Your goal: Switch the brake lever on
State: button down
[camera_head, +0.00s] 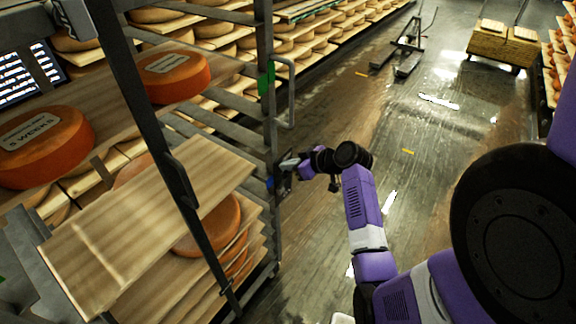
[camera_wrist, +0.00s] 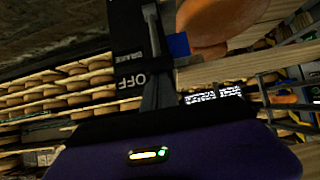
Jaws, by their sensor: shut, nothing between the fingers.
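The brake panel (camera_wrist: 127,40) is a black plate in the wrist view, with the words BRAKE and OFF on it. A slim grey brake lever (camera_wrist: 152,28) lies along the panel. My gripper (camera_wrist: 157,72) is shut and empty, its grey fingers beside the OFF lettering and close to the lever's lower end. I cannot tell whether they touch it. In the head view my gripper (camera_head: 287,164) is at the upright post of the cheese rack (camera_head: 268,110). There the lever is too small to make out clearly.
A blue piece (camera_wrist: 178,45) sits right beside the panel in the wrist view. The rack holds wooden boards (camera_head: 130,240) and orange cheese wheels (camera_head: 176,75). Wet floor (camera_head: 400,130) lies open to the right. A pallet jack (camera_head: 405,48) and a loaded cart (camera_head: 503,48) stand farther back.

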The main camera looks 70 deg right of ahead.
jog(key=shift+s+a+f+b, duration=0.1)
jog(key=shift+s+f+b, duration=0.2)
jog(key=shift+b, duration=0.35)
jog(key=shift+s+t, duration=0.1)
jog(key=shift+t, duration=0.3)
jog(key=s+a+f+t+h+b, duration=0.2)
jog(key=s+f+t+b, duration=0.7)
jog(key=b, duration=3)
jog(key=shift+s+a+f+t+h, duration=0.2)
jog(key=shift+a+t+h, duration=0.1)
jog(key=shift+h, duration=0.1)
jog(key=shift+s+f+b, duration=0.1)
jog(key=shift+f+b, duration=0.25)
jog(key=shift+f, duration=0.1)
jog(key=shift+s, duration=0.1)
jog(key=v, duration=0.7)
jog(key=shift+s+r+p, duration=0.25)
jog(key=shift+r+p, duration=0.05)
jog(key=shift+r, duration=0.05)
